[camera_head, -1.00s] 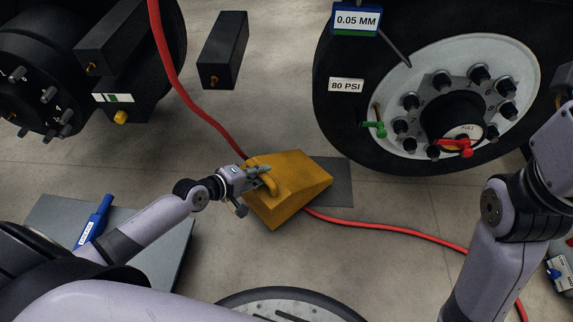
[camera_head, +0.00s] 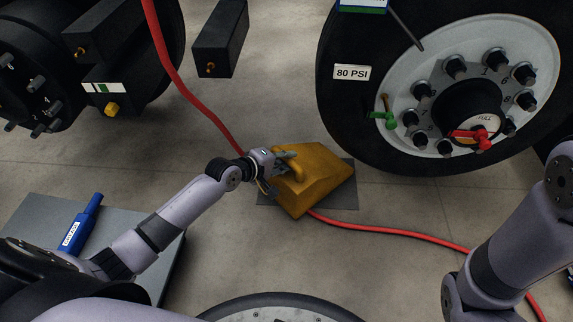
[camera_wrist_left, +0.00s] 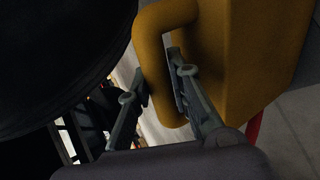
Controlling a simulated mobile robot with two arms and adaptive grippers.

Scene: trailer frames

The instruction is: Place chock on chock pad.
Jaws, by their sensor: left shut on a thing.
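The yellow wedge-shaped chock (camera_head: 318,180) is in the middle of the head view, over the dark grey chock pad (camera_head: 344,196). Much of the pad is hidden under the chock; its edges show to the right and lower left. I cannot tell whether the chock touches the pad. My left gripper (camera_head: 286,164) is shut on the chock's handle at its left side. In the left wrist view the fingers (camera_wrist_left: 157,88) are around the yellow handle (camera_wrist_left: 150,60), with the chock body (camera_wrist_left: 250,60) to the right. My right arm is at the right edge, its gripper out of view.
A large wheel (camera_head: 345,115) with a white rim stands behind and right of the pad. A red hose (camera_head: 390,232) runs across the floor and passes behind the chock. A grey platform with a blue tool (camera_head: 80,226) is at the lower left. Black boxes hang at upper left.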

